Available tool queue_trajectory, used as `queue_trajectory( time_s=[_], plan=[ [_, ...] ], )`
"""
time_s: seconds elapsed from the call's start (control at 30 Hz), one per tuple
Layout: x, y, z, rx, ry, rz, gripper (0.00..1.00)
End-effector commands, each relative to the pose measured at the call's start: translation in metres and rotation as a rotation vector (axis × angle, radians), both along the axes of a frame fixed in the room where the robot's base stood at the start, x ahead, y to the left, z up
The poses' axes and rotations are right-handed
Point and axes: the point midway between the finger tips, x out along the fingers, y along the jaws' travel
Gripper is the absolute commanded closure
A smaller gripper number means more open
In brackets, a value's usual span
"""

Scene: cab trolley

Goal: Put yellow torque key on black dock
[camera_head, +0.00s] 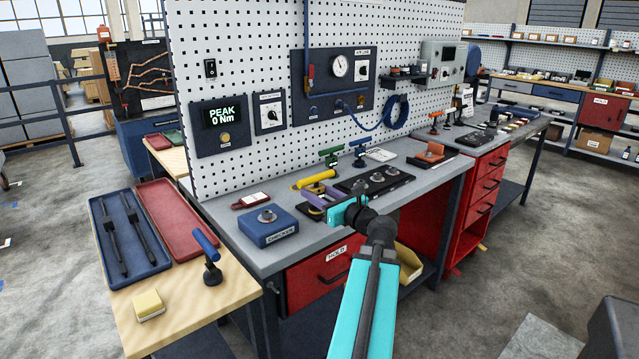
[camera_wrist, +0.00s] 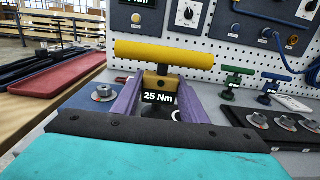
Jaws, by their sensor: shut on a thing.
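The yellow torque key (camera_head: 318,179) has a yellow crossbar handle and a tag reading 25 Nm. My gripper (camera_head: 316,195) is shut on it below the handle. In the wrist view the key (camera_wrist: 155,53) stands upright between the purple fingers of my gripper (camera_wrist: 160,88), handle across the top. Its lower end is hidden by the gripper. The black dock (camera_head: 385,186) lies on the grey bench just right of my gripper and has several round metal sockets. It also shows at the right of the wrist view (camera_wrist: 238,113). A dark base (camera_head: 308,211) shows under my fingers; I cannot tell whether the key touches it.
A blue checker block (camera_head: 267,226) stands left of my gripper. Green (camera_head: 331,156) and blue (camera_head: 360,151) keys stand behind, near the pegboard. An orange block (camera_head: 431,154) lies right of the dock. A blue-handled key (camera_head: 208,254) stands on the wooden table at left.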

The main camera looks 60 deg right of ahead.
Motion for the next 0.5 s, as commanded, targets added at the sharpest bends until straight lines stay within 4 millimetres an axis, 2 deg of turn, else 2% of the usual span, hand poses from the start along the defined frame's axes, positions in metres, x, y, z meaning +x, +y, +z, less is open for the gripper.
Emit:
queue_trajectory(
  time_s=[0.2, 0.5],
  plan=[
    [0.006, -0.011, 0.003, 0.001, 0.000, 0.000, 0.95],
    [0.021, -0.040, -0.003, 0.000, -0.002, 0.000, 0.95]
  ],
)
